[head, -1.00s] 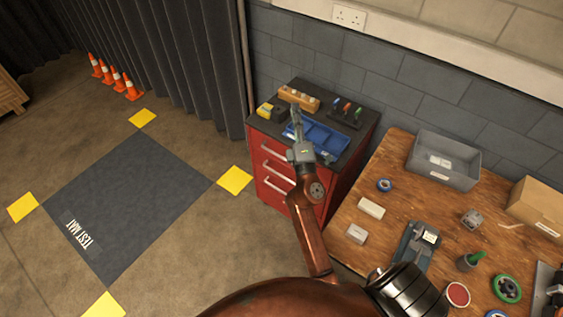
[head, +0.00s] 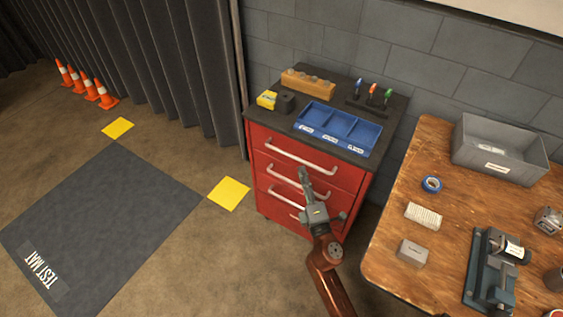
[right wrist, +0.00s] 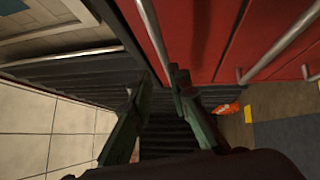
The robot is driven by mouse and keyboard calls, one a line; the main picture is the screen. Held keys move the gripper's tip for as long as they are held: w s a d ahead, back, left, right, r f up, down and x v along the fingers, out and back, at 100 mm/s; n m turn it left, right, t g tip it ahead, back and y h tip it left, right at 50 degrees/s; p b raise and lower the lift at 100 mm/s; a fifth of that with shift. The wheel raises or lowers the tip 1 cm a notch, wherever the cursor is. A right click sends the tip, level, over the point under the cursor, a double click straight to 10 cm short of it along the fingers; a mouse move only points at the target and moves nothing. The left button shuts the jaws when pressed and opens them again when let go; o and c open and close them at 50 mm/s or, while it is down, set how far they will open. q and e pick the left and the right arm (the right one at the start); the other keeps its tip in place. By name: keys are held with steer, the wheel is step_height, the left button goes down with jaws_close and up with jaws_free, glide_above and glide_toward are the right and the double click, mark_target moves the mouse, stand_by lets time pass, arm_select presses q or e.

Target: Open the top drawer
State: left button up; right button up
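The red drawer cabinet (head: 262,180) stands against the wall with its drawers shut. The top drawer (head: 335,173) has a long silver handle (head: 300,157). My right gripper (head: 305,178) is in front of the cabinet, overlapping the lower handles in the head view. In the right wrist view its two fingers (right wrist: 153,85) are apart with nothing gripped. A silver handle bar (right wrist: 153,38), seemingly the top one, runs toward the gap between the fingers, close to the right-hand finger. Contact cannot be told. My left gripper is out of view.
The cabinet top holds a blue tray (head: 338,128), a wooden block (head: 308,83), a yellow box (head: 267,100) and a screwdriver rack (head: 370,98). A wooden workbench (head: 395,235) with parts stands close on the right.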

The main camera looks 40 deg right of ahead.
mark_target(297, 159)
steer(key=shift+f+x, duration=0.2)
steer(key=shift+x, duration=1.1)
steer(key=shift+f+x, duration=0.15)
steer(key=shift+x, duration=1.1)
steer(key=shift+f+x, duration=0.2)
steer(key=shift+x, duration=1.1)
steer(key=shift+c, duration=0.5)
jaws_close()
